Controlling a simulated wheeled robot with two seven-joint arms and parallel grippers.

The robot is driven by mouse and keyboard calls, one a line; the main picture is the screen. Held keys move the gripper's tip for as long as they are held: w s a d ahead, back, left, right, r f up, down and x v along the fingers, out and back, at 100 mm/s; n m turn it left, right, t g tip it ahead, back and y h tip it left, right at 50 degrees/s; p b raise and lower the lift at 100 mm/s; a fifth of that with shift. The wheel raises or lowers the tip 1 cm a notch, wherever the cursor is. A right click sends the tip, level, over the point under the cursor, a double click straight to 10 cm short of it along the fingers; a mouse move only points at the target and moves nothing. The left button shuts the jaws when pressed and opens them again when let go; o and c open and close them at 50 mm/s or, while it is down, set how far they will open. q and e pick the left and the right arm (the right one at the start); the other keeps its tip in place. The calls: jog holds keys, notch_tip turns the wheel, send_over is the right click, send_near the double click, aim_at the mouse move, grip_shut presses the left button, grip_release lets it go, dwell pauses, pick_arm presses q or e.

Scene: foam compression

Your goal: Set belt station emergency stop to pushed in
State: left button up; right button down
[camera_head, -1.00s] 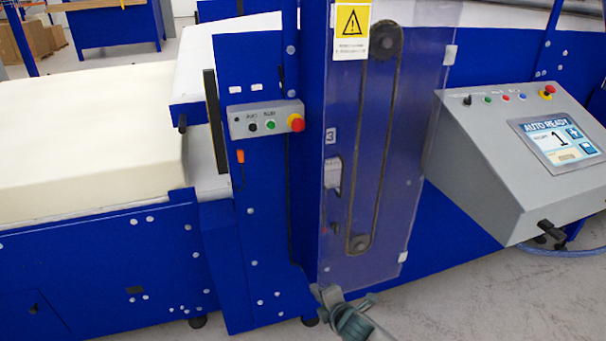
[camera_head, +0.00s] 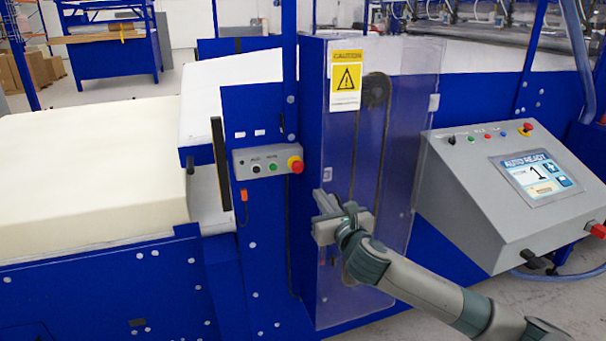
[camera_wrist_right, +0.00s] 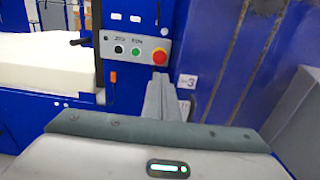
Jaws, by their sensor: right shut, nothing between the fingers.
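The belt station emergency stop is a red mushroom button with a yellow collar (camera_head: 295,164), at the right end of a small grey control box (camera_head: 262,162) on the blue post. In the right wrist view the red button (camera_wrist_right: 159,58) shows just above my fingers. Whether it is pushed in cannot be told. My right gripper (camera_head: 318,194) is shut and empty, below and slightly right of the button, in front of the clear guard. Its fingers also show in the right wrist view (camera_wrist_right: 160,82), apart from the button as far as I can tell. My left gripper is not in view.
A clear guard with a caution sign (camera_head: 346,80) covers a belt drive beside the post. A grey console (camera_head: 500,190) with a screen and its own red button (camera_head: 526,129) stands at right. A cream foam block (camera_head: 90,185) lies at left.

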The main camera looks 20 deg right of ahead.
jog(key=shift+w, duration=0.15)
jog(key=p, duration=0.4)
send_near(299, 169)
jog(key=w, duration=0.4)
jog(key=shift+w+r, duration=0.1)
jog(key=shift+r, duration=0.1)
jog(key=shift+w+a+f+p, duration=0.15)
jog(key=shift+w+p, duration=0.15)
jog(key=shift+w, duration=0.8)
